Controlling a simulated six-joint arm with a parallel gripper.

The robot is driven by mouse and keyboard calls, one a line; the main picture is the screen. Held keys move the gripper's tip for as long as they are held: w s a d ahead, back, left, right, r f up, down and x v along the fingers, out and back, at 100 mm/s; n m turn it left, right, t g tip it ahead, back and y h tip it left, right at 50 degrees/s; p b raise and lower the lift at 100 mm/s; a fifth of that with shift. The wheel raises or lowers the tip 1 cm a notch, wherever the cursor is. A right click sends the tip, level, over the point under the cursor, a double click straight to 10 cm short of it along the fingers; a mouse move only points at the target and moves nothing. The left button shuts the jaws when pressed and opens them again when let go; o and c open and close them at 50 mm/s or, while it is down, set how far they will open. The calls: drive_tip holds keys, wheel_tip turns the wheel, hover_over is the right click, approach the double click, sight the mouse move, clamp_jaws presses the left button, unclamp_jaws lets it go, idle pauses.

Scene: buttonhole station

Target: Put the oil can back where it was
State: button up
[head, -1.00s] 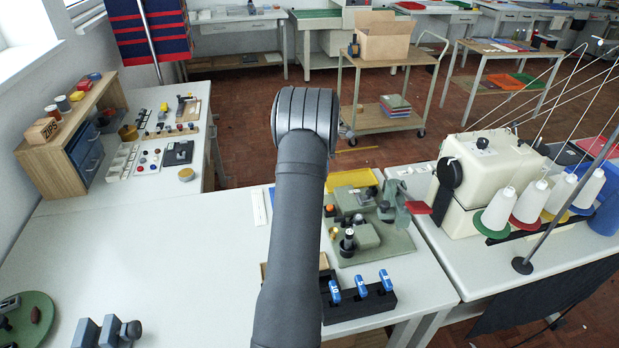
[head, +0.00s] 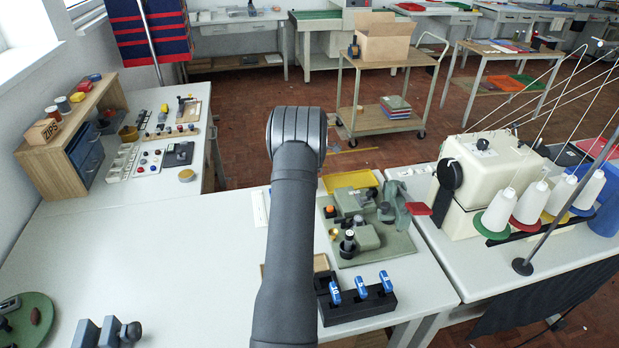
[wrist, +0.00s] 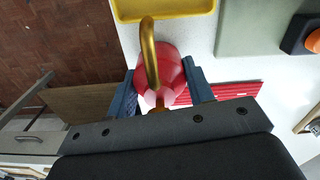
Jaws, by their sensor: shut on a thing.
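The oil can (wrist: 172,76) is red with a curved brass spout and shows in the wrist view. My gripper (wrist: 163,86) is shut on it, with one blue-grey finger on either side of its body. The can's base is hidden from this angle, so I cannot tell its height above the table. In the head view my dark arm hides the gripper and the can.
A yellow tray (head: 350,180) and a green mat (head: 385,248) with machine parts are right of my arm. A black holder (head: 345,312) with blue-topped items stands nearer. A red ribbed piece (wrist: 235,90) lies beside the can.

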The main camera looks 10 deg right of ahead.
drive_tip(key=o, duration=1.3)
drive_tip(key=shift+f, duration=0.1)
wheel_tip(320, 180, up, 12)
drive_tip(key=shift+r, duration=0.2)
drive_tip(key=shift+f, duration=0.1)
wheel_tip(320, 180, down, 13)
drive_tip(key=shift+r, duration=2.4)
